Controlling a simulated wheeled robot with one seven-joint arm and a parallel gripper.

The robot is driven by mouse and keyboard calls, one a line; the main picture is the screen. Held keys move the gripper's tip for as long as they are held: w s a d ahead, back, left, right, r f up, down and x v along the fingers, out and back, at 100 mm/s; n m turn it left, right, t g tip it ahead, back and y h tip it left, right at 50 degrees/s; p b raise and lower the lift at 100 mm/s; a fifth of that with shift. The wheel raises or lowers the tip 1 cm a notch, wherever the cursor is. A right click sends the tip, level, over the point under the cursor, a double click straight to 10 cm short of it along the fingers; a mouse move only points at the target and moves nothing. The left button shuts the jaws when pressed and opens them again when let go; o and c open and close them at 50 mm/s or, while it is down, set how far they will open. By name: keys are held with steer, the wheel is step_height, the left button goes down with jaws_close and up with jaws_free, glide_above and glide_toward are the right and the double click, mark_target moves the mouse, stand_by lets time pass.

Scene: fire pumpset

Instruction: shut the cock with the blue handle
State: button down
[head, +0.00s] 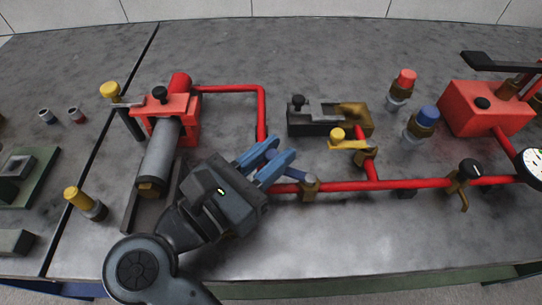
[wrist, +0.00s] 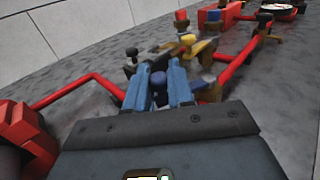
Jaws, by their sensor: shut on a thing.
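The cock with the blue handle (head: 295,174) sits on the red pipe, just right of my gripper. Its brass body (head: 309,187) shows on the pipe. The handle runs left from the body at a slant to the pipe, its far end hidden by a finger. My gripper (head: 283,148) has light blue fingers and is shut on the handle. In the wrist view the handle's darker blue knob (wrist: 158,88) sits between the two fingers (wrist: 159,72). The brass body (wrist: 208,90) is partly hidden right of the fingers there.
The cock with the yellow handle (head: 350,141) stands on a branch to the right, and a black-handled one (head: 470,170) farther along. A black block (head: 326,119) lies behind the pipe. The red pump (head: 172,118) with its grey cylinder is left of my gripper. The front grey tabletop is clear.

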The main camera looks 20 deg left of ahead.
steer(key=c, duration=1)
jaws_free()
steer(key=shift+c, duration=0.2)
steer(key=shift+s, duration=0.1)
steer(key=shift+b+v, duration=0.7)
steer(key=shift+v, duration=3.1)
